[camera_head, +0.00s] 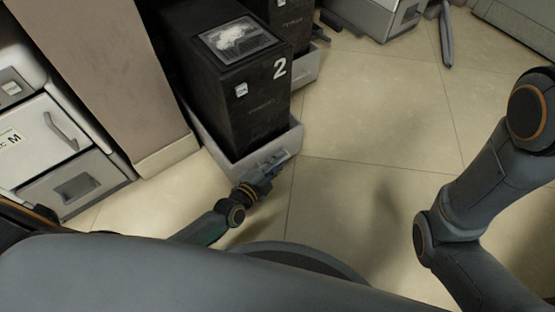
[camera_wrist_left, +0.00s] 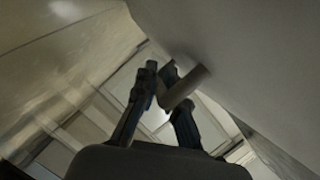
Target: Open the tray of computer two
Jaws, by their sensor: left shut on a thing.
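Computer two (camera_head: 240,85) is a black tower with a white 2 on its side, in the head view's upper middle. It stands in a light grey tray (camera_head: 222,150) that is pulled out past the wall panel. My left gripper (camera_head: 272,162) is at the tray's front face, at its handle. The gripper partly hides the handle. My right arm shows at the right, but its gripper is out of view.
Another black computer (camera_head: 292,20) in a grey tray (camera_head: 306,68) stands behind computer two. A beige panel (camera_head: 115,70) and a white cabinet with a handle (camera_head: 45,130) are at the left. Tiled floor (camera_head: 375,130) is free to the right.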

